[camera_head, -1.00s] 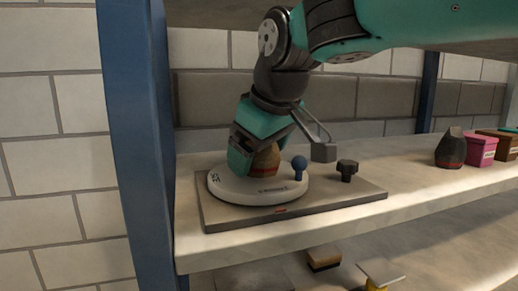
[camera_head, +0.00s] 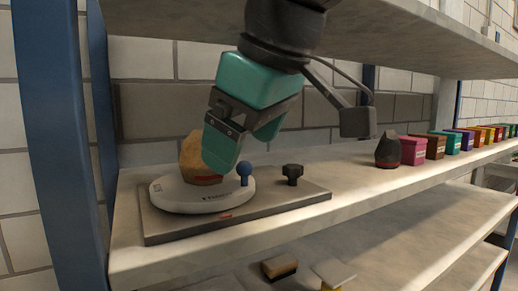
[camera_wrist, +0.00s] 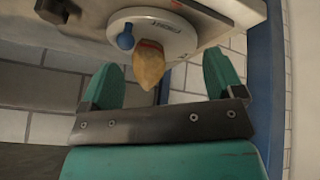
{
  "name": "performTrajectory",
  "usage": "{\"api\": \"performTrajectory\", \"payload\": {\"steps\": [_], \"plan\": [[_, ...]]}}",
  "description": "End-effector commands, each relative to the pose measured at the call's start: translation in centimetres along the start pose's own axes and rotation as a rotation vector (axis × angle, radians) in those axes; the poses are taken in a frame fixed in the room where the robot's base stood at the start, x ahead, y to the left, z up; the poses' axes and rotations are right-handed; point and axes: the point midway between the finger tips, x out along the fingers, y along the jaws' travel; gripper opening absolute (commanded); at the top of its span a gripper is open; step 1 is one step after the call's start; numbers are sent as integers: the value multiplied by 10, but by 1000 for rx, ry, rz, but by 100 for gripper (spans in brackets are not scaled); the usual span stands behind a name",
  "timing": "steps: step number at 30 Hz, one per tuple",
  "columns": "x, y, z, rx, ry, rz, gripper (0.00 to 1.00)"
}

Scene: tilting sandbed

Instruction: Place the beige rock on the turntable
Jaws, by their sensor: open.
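The beige rock (camera_head: 195,160), with a dark red band near its base, stands upright on the white round turntable (camera_head: 172,196). The wrist view also shows the rock (camera_wrist: 149,66) on the turntable (camera_wrist: 179,37), between and beyond the fingertips. My gripper (camera_head: 238,140) is open and empty, with teal fingers, just right of and above the rock in the head view. One finger overlaps the rock's right edge in that view. The wrist view shows both fingers (camera_wrist: 162,78) apart with nothing between them.
A dark rock (camera_head: 388,150) and a row of coloured boxes (camera_head: 412,151) stand right on the shelf. Another shelf hangs above; a blue post (camera_head: 55,130) is left.

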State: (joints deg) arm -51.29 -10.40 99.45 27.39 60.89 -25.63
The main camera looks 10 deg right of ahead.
Motion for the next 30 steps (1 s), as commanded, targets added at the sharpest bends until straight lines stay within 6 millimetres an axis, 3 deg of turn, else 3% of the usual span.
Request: {"api": "performTrajectory", "payload": {"steps": [7,30], "plan": [[-13,-10,20,0,-1,-1,87],[-13,-10,21,1,-1,0,87]]}}
